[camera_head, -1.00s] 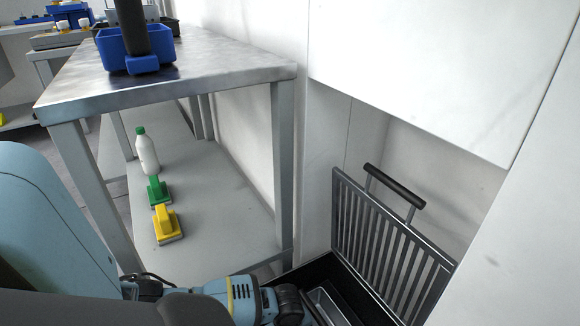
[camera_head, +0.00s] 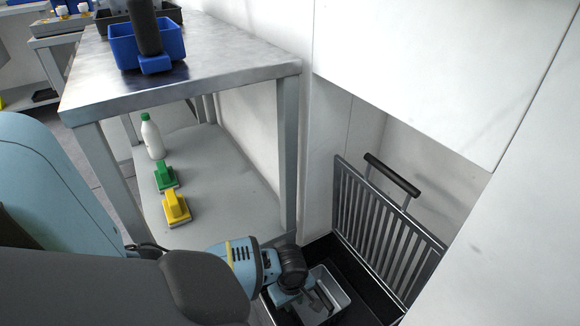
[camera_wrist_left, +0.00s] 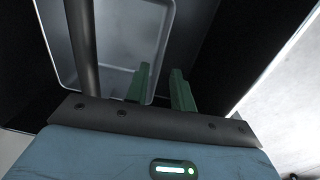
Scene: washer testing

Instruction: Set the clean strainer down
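A grey rectangular tray-like container (camera_head: 336,284) sits in the black recess at bottom right; it also fills the upper middle of the left wrist view (camera_wrist_left: 115,35). I cannot tell whether it is the strainer. A metal grate with a black handle (camera_head: 385,230) stands upright beside it. My left gripper (camera_head: 312,300) is over the container, pointing down. In the left wrist view its green fingers (camera_wrist_left: 161,75) stand apart with nothing visible between them. A dark bar (camera_wrist_left: 82,45) crosses the container at left; what it belongs to is unclear. My right gripper is out of view.
A steel table (camera_head: 215,75) stands at left with a blue bin (camera_head: 150,45) on top. Its lower shelf holds a white bottle (camera_head: 152,138), a green brush (camera_head: 166,176) and a yellow brush (camera_head: 175,207). White panels (camera_head: 400,60) enclose the recess above and at right.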

